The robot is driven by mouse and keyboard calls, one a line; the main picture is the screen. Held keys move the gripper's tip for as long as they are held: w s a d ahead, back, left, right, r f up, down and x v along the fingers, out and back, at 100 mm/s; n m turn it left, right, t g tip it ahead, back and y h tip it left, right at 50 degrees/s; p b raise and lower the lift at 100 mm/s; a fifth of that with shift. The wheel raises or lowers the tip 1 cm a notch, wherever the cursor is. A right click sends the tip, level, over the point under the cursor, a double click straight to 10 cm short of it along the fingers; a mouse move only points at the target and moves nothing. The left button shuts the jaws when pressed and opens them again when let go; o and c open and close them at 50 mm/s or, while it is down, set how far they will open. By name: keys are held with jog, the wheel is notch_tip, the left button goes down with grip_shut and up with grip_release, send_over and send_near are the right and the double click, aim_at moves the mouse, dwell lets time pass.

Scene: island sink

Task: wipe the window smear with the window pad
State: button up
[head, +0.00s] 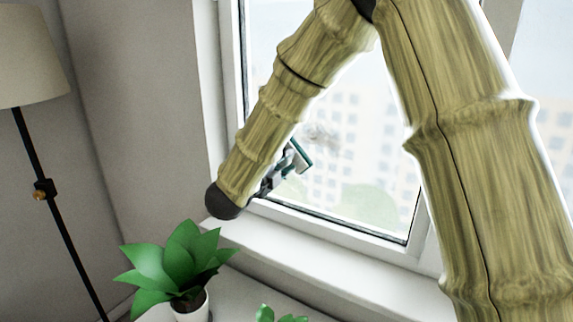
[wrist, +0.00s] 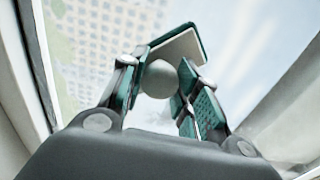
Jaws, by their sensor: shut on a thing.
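A faint grey-brown smear (head: 322,137) shows on the window pane (head: 350,165) in the head view. The window pad (head: 301,155) is a flat teal and pale plate just left of and below the smear in that picture. In the wrist view the window pad (wrist: 182,46) has a round grey knob (wrist: 158,80) between the fingers. My gripper (wrist: 162,76) is shut on this knob. In the head view my gripper (head: 287,168) is partly hidden behind my arm. I cannot tell whether the pad touches the glass. The smear is not distinct in the wrist view.
The window frame and sill (head: 300,258) run below the glass. A potted green plant (head: 180,265) stands at the lower left, with a second green plant (head: 280,316) at the bottom edge. A floor lamp (head: 30,60) stands at the far left.

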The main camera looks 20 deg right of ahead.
jog(key=shift+w+a+r, duration=1)
jog(key=shift+w+r, duration=0.25)
jog(key=shift+w, duration=0.1)
jog(key=s+d+r+b, duration=0.2)
jog(key=s+d+b, duration=0.3)
jog(key=s+d, duration=0.5)
jog(key=shift+s+d+b, duration=0.35)
jog(key=shift+s, duration=1.55)
jog(key=shift+w+a+b, duration=0.45)
jog(key=shift+w+a, duration=0.6)
jog(key=shift+w, duration=0.15)
jog(key=shift+c, duration=0.2)
jog(key=shift+w+a+r+b, duration=0.1)
jog(key=shift+w+a+b, duration=0.25)
jog(key=shift+w+a, duration=0.95)
jog(key=shift+w+a+f+b, duration=0.1)
jog(key=shift+w+a+b, duration=0.25)
jog(key=shift+w+a, duration=0.95)
jog(key=shift+w+a+r+b, duration=0.1)
jog(key=shift+w+a+b, duration=0.45)
jog(key=shift+w, duration=1.25)
